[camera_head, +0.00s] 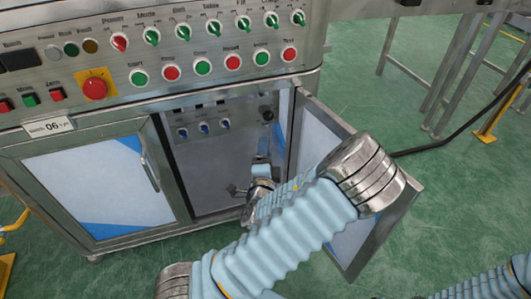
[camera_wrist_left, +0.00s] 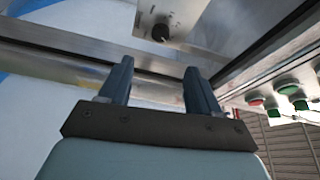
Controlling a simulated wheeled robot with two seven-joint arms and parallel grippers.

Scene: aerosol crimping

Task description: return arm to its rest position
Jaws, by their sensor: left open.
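My left arm, in a pale blue sleeve, reaches over to the open right-hand door of the steel cabinet. In the head view my left gripper (camera_head: 261,162) is small and partly hidden by its own wrist, in front of the open compartment (camera_head: 205,165). In the left wrist view the two dark fingers of my left gripper (camera_wrist_left: 157,72) stand apart with nothing between them. A black knob (camera_wrist_left: 160,33) on a metal panel shows beyond them. My right gripper is out of view; only a piece of my right sleeve shows at the bottom right.
The control panel (camera_head: 120,70) with buttons and switches is above the compartment. The open cabinet door (camera_head: 322,132) stands out beside my left arm. The left door (camera_head: 90,180) is shut. A black cable (camera_head: 440,145) and a metal frame stand at right; green floor (camera_head: 450,210) is clear there.

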